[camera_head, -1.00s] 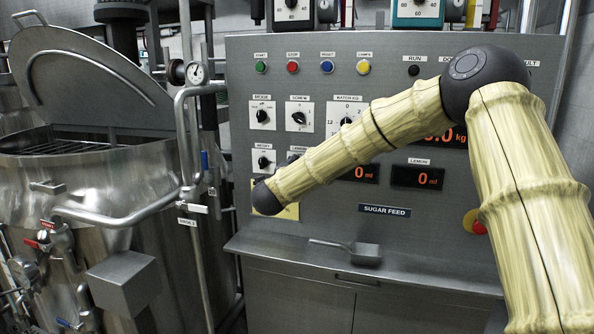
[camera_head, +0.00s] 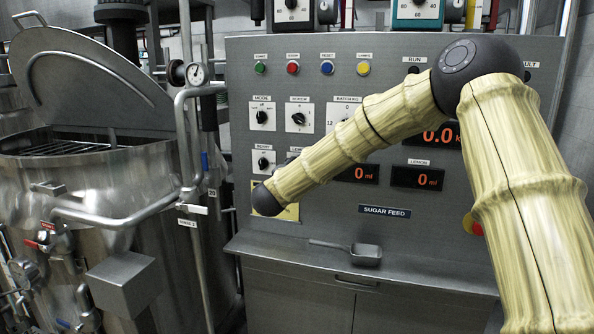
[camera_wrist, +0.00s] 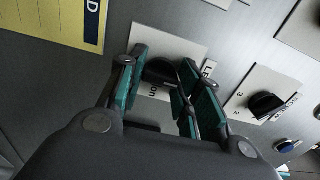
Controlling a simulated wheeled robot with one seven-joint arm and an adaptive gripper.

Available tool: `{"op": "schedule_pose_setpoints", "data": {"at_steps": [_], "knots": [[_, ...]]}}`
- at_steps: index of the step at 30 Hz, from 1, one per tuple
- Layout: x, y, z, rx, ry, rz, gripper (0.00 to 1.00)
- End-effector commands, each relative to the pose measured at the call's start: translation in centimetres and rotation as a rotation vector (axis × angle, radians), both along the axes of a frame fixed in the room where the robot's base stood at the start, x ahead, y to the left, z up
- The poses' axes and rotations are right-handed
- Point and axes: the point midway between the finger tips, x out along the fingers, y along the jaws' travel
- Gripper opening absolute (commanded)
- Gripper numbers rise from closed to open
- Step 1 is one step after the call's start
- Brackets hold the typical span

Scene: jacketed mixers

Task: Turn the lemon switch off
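The lemon switch (camera_wrist: 160,71) is a black knob on a pale plate in the wrist view, with "on" printed beside it and a partly covered label starting "LE". My gripper (camera_wrist: 163,66) has its teal-padded fingers apart, one on each side of this knob. I cannot tell whether the pads touch it, and the fingers partly cover the plate. Which way the knob points is unclear. In the head view my arm covers most of the lemon switch's plate (camera_head: 292,155) and hides my gripper.
Close by are another black knob (camera_wrist: 266,103) and a yellow sign (camera_wrist: 55,22). The head view shows the grey control panel (camera_head: 240,110), the lemon display (camera_head: 417,177) reading 0 ml, and a metal scoop (camera_head: 365,253) on the ledge below. A steel mixer (camera_head: 120,185) stands at left.

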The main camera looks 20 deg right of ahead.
Motion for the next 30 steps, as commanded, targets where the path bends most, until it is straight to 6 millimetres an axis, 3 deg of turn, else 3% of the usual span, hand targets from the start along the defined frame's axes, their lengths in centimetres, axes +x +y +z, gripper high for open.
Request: {"op": "schedule_pose_setpoints", "data": {"at_steps": [1,3,17,30], "knots": [[0.0,0.0,-0.2,-0.001,0.003,0.001,0.43],[0.0,0.0,-0.2,0.0,0.002,0.001,0.55],[-0.6,0.5,0.0,0.001,0.001,0.002,0.55],[-6.8,4.7,-0.1,-0.001,0.002,0.004,0.55]]}}
